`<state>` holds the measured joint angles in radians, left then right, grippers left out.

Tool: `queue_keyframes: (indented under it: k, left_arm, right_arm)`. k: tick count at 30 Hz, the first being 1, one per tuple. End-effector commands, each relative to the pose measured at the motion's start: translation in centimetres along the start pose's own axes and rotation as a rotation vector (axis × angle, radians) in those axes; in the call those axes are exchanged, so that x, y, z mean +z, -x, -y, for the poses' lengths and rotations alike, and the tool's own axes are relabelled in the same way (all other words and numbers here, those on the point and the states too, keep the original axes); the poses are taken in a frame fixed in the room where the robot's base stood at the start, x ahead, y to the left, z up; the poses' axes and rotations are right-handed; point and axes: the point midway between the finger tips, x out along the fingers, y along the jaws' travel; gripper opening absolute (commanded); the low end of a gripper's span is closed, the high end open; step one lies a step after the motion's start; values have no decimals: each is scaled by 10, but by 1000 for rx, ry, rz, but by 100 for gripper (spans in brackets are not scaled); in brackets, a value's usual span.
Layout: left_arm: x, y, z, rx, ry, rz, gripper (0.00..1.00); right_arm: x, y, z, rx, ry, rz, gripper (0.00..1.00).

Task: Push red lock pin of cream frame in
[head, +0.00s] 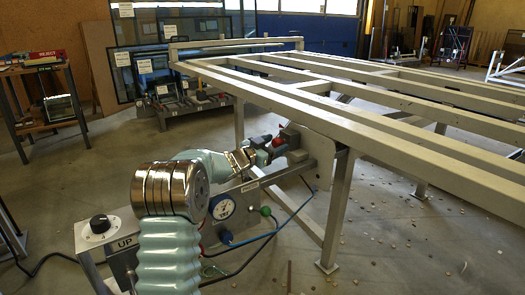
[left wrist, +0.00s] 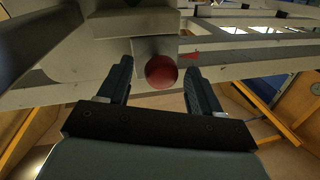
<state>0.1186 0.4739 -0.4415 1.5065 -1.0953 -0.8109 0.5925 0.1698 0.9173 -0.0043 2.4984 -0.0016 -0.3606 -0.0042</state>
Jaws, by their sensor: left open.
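The red lock pin (head: 277,142) shows as a small red knob at the near corner of the cream frame (head: 345,128), by a plate under its rail. In the left wrist view the round red knob (left wrist: 161,71) stands out from a grey block (left wrist: 155,46). My left gripper (head: 268,149) is at the knob; in the wrist view its two dark fingers (left wrist: 158,78) are apart, one on each side of the knob, with visible gaps. The knob's far side and the pin's shaft are hidden. My right gripper is in neither view.
Below the frame corner stands a control box with a pressure gauge (head: 222,207), a black knob (head: 100,223) marked UP, and blue and green fittings. Blue and black hoses run near the frame leg (head: 336,212). Glass panes (head: 150,65) stand behind. Small debris lies on the floor.

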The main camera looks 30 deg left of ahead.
Motion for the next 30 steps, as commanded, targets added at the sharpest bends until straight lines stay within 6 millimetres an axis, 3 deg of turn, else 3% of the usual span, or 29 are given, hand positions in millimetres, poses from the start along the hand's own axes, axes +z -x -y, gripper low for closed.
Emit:
queue_keyframes:
  k: [9,15,21,30]
  left_arm:
    - [0,75,1,-4,3,-1,64]
    - [0,112,0,-2,1,-1,64]
    - [0,127,0,0,1,0,64]
    - [0,128,0,0,1,0,64]
  right_arm:
    - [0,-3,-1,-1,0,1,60]
    - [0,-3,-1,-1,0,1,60]
    - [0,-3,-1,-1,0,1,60]
    - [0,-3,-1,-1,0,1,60]
